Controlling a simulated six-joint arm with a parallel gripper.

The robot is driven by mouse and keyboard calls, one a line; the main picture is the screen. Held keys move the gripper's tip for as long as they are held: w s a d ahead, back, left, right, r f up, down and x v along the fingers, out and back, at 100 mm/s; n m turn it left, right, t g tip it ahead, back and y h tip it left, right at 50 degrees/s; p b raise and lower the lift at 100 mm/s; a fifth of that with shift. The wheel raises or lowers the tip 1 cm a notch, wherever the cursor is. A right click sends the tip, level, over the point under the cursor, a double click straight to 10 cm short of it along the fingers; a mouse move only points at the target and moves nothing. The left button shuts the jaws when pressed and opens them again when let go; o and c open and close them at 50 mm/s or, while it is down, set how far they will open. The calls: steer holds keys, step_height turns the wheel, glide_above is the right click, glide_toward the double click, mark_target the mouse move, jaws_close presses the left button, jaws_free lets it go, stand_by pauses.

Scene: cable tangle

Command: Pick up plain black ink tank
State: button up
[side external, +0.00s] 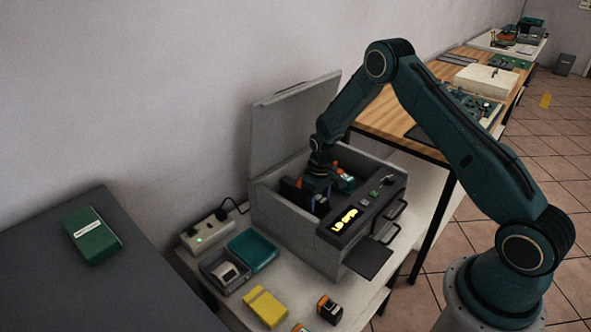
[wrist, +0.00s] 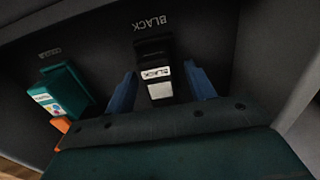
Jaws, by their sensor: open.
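A black ink tank (wrist: 153,50) with a white "BLACK" label and a pale grey lower part sits inside the printer, below the printed word BLACK. My gripper (wrist: 163,91) is open, with one blue finger on each side of the tank. Whether the fingers touch it is not clear. A teal colour tank (wrist: 62,90) with coloured dots sits to the left, under its own marking. In the side view my gripper (side external: 306,194) is down inside the open printer (side external: 283,222); the black tank cannot be made out there.
The printer's walls enclose my gripper, and its raised lid (side external: 293,118) stands behind. Left of it are a power strip (side external: 208,232), a grey tray (side external: 213,280) and a teal tray (side external: 252,250). A yellow pack (side external: 265,307) and a small dark box (side external: 330,309) lie in front.

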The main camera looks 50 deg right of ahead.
mark_target(319, 198)
steer(key=shift+c, duration=0.2)
steer(key=c, duration=1)
steer(key=shift+r, duration=0.1)
step_height(319, 198, up, 20)
steer(key=shift+f, duration=0.1)
stand_by(0.4)
